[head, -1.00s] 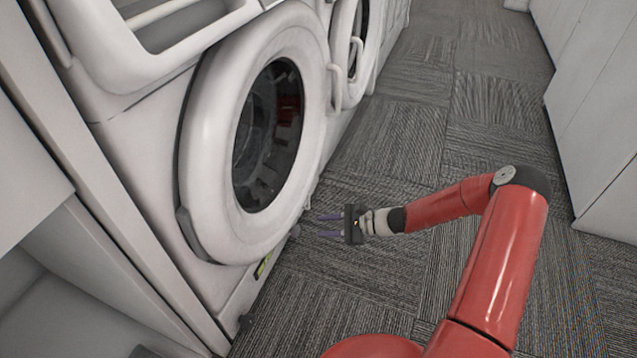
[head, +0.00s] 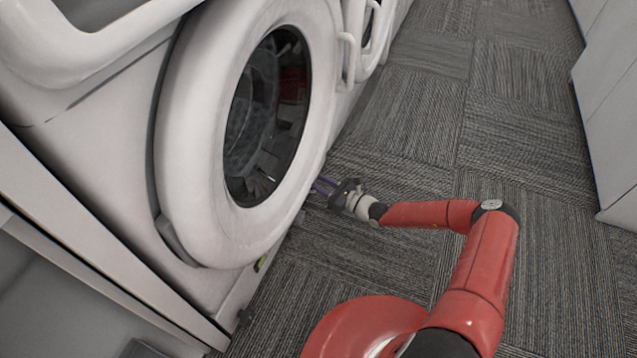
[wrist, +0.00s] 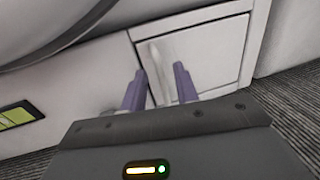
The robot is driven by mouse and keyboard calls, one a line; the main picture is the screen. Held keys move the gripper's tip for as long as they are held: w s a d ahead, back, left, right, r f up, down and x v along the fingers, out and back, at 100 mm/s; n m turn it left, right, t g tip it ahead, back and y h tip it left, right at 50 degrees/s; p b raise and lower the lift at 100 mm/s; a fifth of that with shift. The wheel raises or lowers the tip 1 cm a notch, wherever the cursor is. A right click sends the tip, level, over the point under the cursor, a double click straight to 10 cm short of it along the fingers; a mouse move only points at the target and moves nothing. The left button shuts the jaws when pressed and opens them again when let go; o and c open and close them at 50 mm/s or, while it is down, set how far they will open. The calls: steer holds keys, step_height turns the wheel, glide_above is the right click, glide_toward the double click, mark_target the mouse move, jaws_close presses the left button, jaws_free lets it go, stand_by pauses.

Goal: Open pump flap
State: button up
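The pump flap (wrist: 207,58) is a pale square panel low on the washing machine's front, seen in the wrist view with a dark seam around it. It looks shut. A pale upright handle (wrist: 154,55) stands out near its left edge. My gripper (wrist: 159,70) has its two purple fingers apart and points at the flap. In the picture the handle lies between the fingertips; whether they reach around it I cannot tell. In the head view my gripper (head: 321,186) is low beside the round door (head: 190,140), whose bulge hides the flap.
The washing machine's large round door is shut above my gripper. A yellow-green label (wrist: 17,117) is on the lower front, left of the flap. A second machine (head: 366,30) stands beyond. Carpet (head: 420,130) is open to the right, up to pale cabinets (head: 610,110).

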steer(key=shift+w+a, duration=0.35)
steer(key=shift+a, duration=0.25)
jaws_close()
steer(key=shift+d, duration=0.2)
